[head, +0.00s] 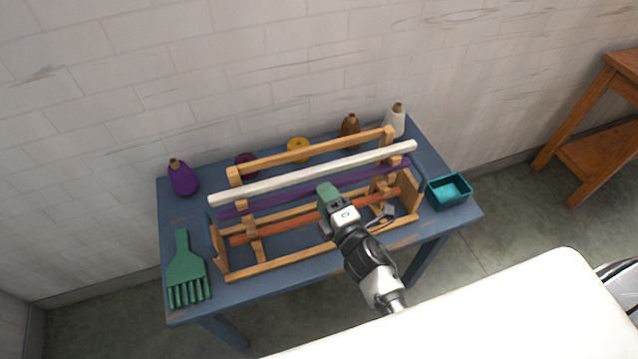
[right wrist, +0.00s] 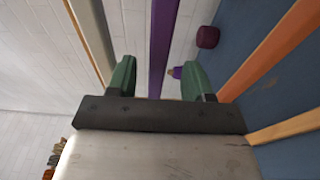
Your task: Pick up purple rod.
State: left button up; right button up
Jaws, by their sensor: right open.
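The purple rod (head: 262,202) lies across the wooden rack (head: 245,275) on the blue table, between a white rod and an orange-brown rod. My right gripper (head: 328,194) is over the middle of the rack, at the purple rod, and hides part of it. In the right wrist view, the open green fingers of the gripper (right wrist: 160,76) stand on either side of the purple rod (right wrist: 162,38). The rod runs into the gap, nearer the left finger than the right. I cannot tell how deep it sits between them. My left gripper is not in view.
The white rod (head: 300,176) lies close behind and the orange-brown rod (head: 280,227) in front. A green comb-like tool (head: 185,265), a teal box (head: 433,193) and several yarn cones and skeins stand around the rack on the blue table (head: 180,218). A wall is behind.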

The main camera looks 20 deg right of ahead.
jog(key=w, duration=0.3)
jog(key=shift+w+a, duration=0.25)
jog(key=shift+a, duration=0.05)
jog(key=shift+s+r, duration=0.1)
jog(key=shift+c, duration=1.3)
grip_shut()
jog(key=shift+r, duration=0.1)
